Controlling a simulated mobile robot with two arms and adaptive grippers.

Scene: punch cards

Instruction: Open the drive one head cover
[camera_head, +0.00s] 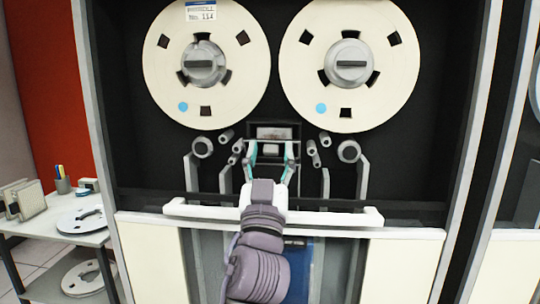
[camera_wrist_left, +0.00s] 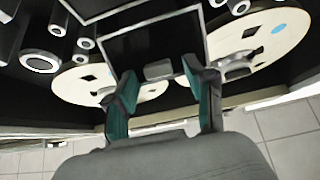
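The drive one head cover (camera_head: 274,131) is a small dark panel with a light frame, below and between the two reels. It has a small grey handle (camera_head: 271,150). In the left wrist view the cover (camera_wrist_left: 150,42) is a dark, pale-edged panel, with the handle (camera_wrist_left: 158,70) low on it. My left gripper (camera_head: 271,146) is in front of the cover, its teal-lined fingers spread on either side of the handle. In the left wrist view, the gripper (camera_wrist_left: 162,84) shows gaps between each finger and the handle. My right gripper is not in view.
Two cream tape reels (camera_head: 168,92) (camera_head: 390,92) sit above the cover. Grey rollers (camera_head: 202,147) (camera_head: 349,151) and upright posts flank it closely. A white horizontal bar (camera_head: 345,216) crosses below. A side table (camera_head: 82,238) with reels and a pen cup stands left.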

